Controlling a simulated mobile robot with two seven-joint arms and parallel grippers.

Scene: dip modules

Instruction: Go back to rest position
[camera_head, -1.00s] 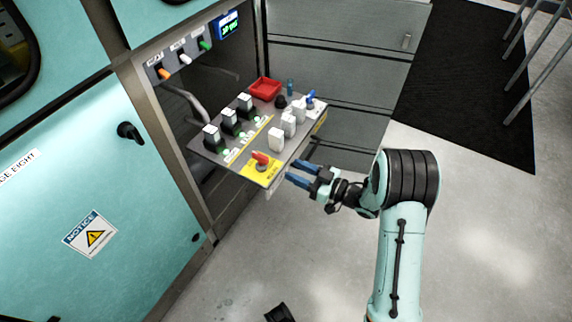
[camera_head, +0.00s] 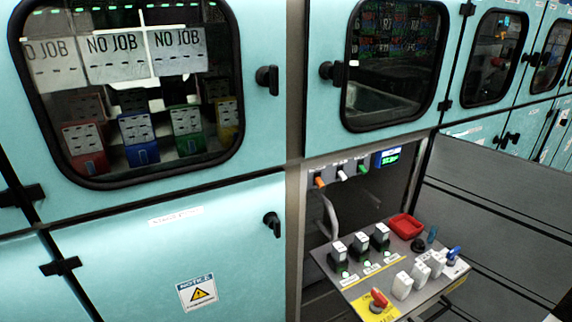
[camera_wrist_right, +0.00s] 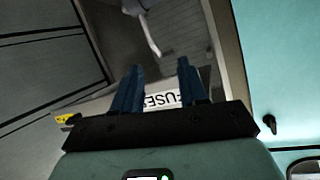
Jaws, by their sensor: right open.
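My right gripper (camera_wrist_right: 160,70) shows in the right wrist view with its two blue fingers apart and nothing between them. Behind the fingers is a pale edge with a label reading "FUSE" (camera_wrist_right: 162,99), seen upside down. I cannot tell how far the fingers are from it. In the head view the pull-out panel (camera_head: 345,284) shows at the lower right, with black modules, white modules and a red knob (camera_head: 379,298) on a yellow plate. A dark part at the bottom edge beside the panel may be my right gripper, but it is too unclear to tell. My left gripper is not in view.
A red tray (camera_head: 405,226) sits at the panel's back. Teal cabinet doors (camera_head: 120,260) with black handles fill the left, one with a notice sign (camera_head: 197,292). Windows above show "NO JOB" sheets (camera_head: 117,55).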

